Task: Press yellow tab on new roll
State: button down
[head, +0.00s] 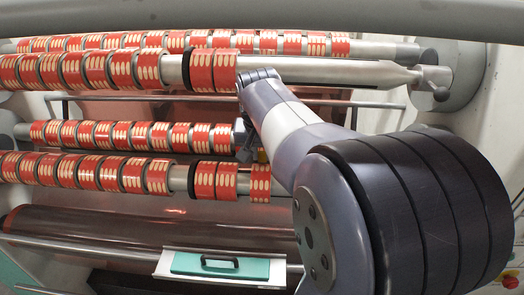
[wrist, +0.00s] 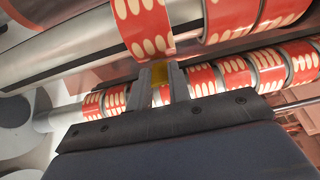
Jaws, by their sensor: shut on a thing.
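In the wrist view, a small yellow tab (wrist: 160,70) shows between the two grey fingers of my gripper (wrist: 160,86). The fingers are shut on it. The tab is at the edge of a red roll with cream oval marks (wrist: 143,24), which sits at the end of a row on a metal shaft. In the head view, my gripper (head: 249,146) is partly hidden by my own arm, below the upper front shaft. Which roll in the head view bears the tab I cannot tell for certain.
Several shafts carry rows of similar red rolls, such as the upper front shaft (head: 330,72) and the lower front rolls (head: 100,172). In the wrist view, more rolls (wrist: 268,72) lie close beyond my fingers. A teal panel with a black handle (head: 220,265) is low in front.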

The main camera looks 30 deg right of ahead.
jog(key=shift+f, duration=0.1)
dwell(0.3)
jog(key=c, duration=1.2)
grip_release()
jog(key=shift+c, duration=0.2)
jog(key=shift+a, duration=0.1)
jog(key=v, duration=1)
jog(key=shift+s+r, duration=0.2)
jog(key=shift+r, duration=0.2)
